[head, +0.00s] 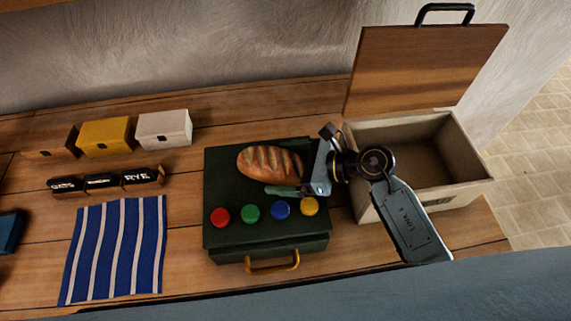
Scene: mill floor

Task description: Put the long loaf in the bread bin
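The long loaf (270,162), brown with pale slashes, is over the top of a dark green case (225,182); I cannot tell whether it rests there or is slightly raised. My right gripper (287,176) is at the loaf's right end, with one finger along its near side. The other finger is hidden, so I cannot tell whether the grip is closed. The bread bin (475,170), a pale box with its wooden lid (425,65) standing up, is open at the right and looks empty. My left gripper is out of view.
The green case has red, green, blue and yellow buttons and a brass handle (272,264). Yellow (106,137), white (165,129) and brown (50,142) boxes, small dark labelled blocks (102,182) and a blue striped cloth (115,250) are at the left.

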